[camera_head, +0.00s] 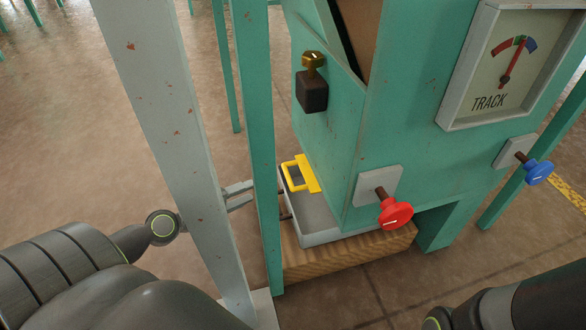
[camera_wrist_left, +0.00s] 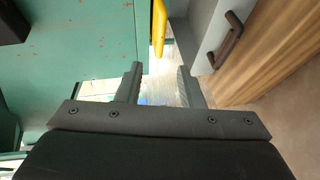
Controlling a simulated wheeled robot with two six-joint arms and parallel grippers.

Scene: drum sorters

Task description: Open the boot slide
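The boot slide looks to be the yellow plate with a looped handle (camera_head: 303,173) low on the green machine's side, above a grey tray (camera_head: 322,236). In the left wrist view the yellow piece (camera_wrist_left: 158,28) shows at the top, beyond the fingertips. My left gripper (camera_head: 239,195) is partly hidden by the pale post and points toward the machine, left of the yellow handle and apart from it. In its wrist view my left gripper (camera_wrist_left: 158,86) is open, with nothing between the fingers. My right gripper is out of view; only part of that arm shows at lower right.
A pale post (camera_head: 185,130) and a green leg (camera_head: 260,130) stand close to my left gripper. The tray, with a brown handle (camera_wrist_left: 228,40), sits on a wooden block (camera_head: 345,253). Red (camera_head: 396,212) and blue (camera_head: 538,172) knobs stick out of the machine.

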